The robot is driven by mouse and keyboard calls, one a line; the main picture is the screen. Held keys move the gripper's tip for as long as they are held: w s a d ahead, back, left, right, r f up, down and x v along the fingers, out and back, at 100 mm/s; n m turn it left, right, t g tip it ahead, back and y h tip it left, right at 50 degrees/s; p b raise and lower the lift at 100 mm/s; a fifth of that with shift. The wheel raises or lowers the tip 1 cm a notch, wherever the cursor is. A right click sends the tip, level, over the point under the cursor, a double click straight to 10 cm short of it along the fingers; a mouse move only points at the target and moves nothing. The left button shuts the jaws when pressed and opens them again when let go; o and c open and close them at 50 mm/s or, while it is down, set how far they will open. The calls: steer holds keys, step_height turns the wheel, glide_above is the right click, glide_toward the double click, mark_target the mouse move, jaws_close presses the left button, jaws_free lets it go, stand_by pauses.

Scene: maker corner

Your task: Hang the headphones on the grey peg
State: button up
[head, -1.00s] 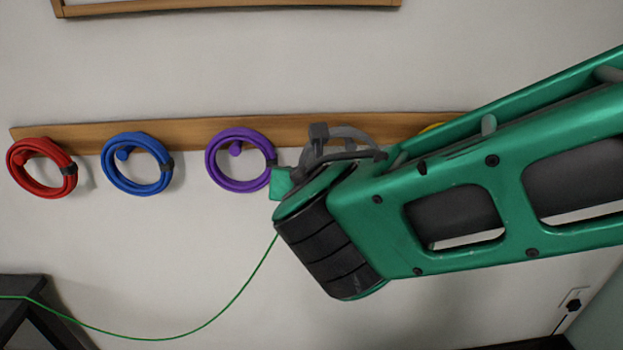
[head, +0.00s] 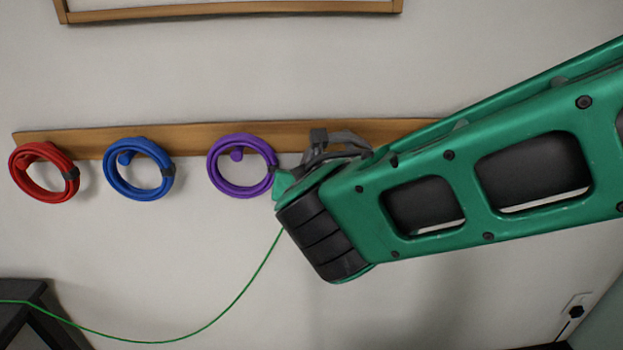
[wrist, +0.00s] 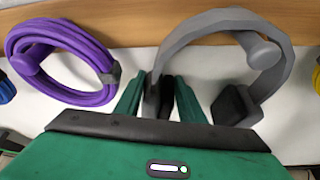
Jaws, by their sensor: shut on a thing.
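The grey headphones (wrist: 212,22) show in the wrist view, their band arching over the grey peg (wrist: 262,52). The peg's round end lies inside the arch, close to the band's right side. I cannot tell whether the band rests on it. My gripper (wrist: 159,98) is shut on the left ear cup side, one green finger on each side. The right dark ear cup (wrist: 237,105) hangs free below the peg. In the head view the headphones (head: 345,138) are mostly hidden behind my green arm, and I cannot make out the peg.
A wooden rail (head: 90,140) runs along the wall. A purple coil (wrist: 62,62) hangs just left of my gripper, with a blue coil (head: 138,169) and a red coil (head: 44,171) further left. A yellow item (wrist: 317,76) is at the right edge. A green cable (head: 215,315) droops below.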

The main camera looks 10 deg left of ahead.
stand_by(0.3)
steer(key=o, duration=1.3)
